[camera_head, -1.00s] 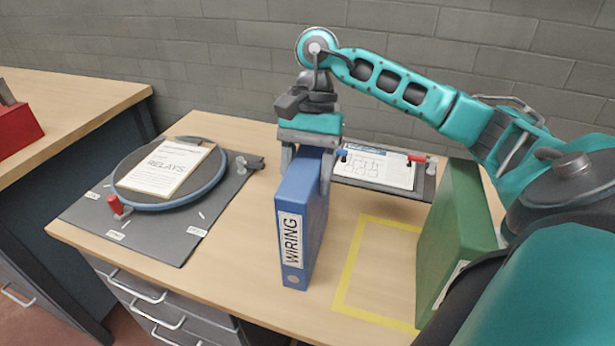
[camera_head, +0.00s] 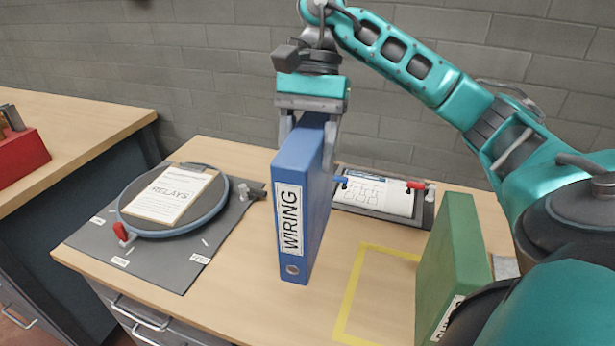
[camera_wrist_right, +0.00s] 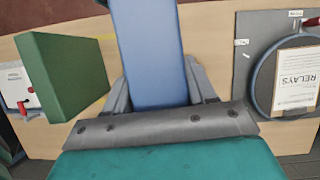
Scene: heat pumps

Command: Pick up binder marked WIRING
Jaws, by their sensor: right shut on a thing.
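The blue binder marked WIRING (camera_head: 300,205) is upright in the head view, its label facing me. My right gripper (camera_head: 308,135) is shut on its top edge, one finger on each side. The binder appears raised above the wooden table. In the right wrist view, the blue binder (camera_wrist_right: 150,60) runs up from between the fingers of my right gripper (camera_wrist_right: 160,95). My left gripper is not in view.
A green binder (camera_head: 452,265) stands at the right, beside a yellow taped outline (camera_head: 350,290). A round turntable (camera_head: 200,222) with a RELAYS clipboard (camera_head: 170,193) is at the left. A diagram board (camera_head: 380,195) lies behind. A red bin (camera_head: 22,155) sits on another bench.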

